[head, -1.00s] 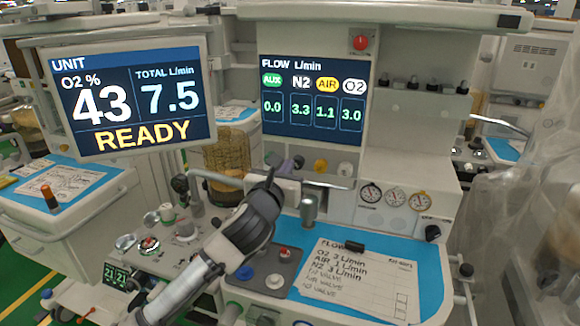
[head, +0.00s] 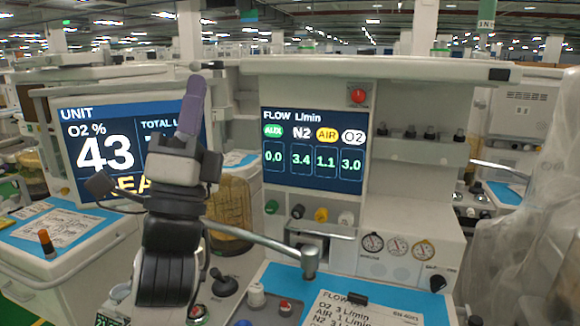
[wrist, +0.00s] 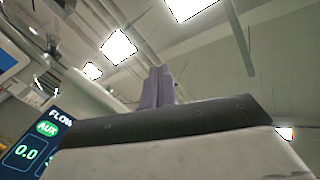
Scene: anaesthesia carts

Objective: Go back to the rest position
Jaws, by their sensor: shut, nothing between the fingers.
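My gripper (head: 192,105) is raised in front of the unit screen (head: 78,150), with its purple fingers pointing up. The fingers are shut and hold nothing; the wrist view shows them together (wrist: 158,88) against the ceiling. My black and grey arm covers the right part of the unit screen, where "43" still shows. The flow screen (head: 313,150), to the right of my gripper, reads AUX 0.0, N2 3.4, AIR 1.1 and O2 3.0. My gripper is apart from all of these.
A grey metal arm (head: 262,241) reaches across above the blue work surface. A handwritten flow sheet (head: 365,312) lies there. A clear plastic sheet (head: 525,240) hangs at the far right. Open air surrounds my gripper's tip.

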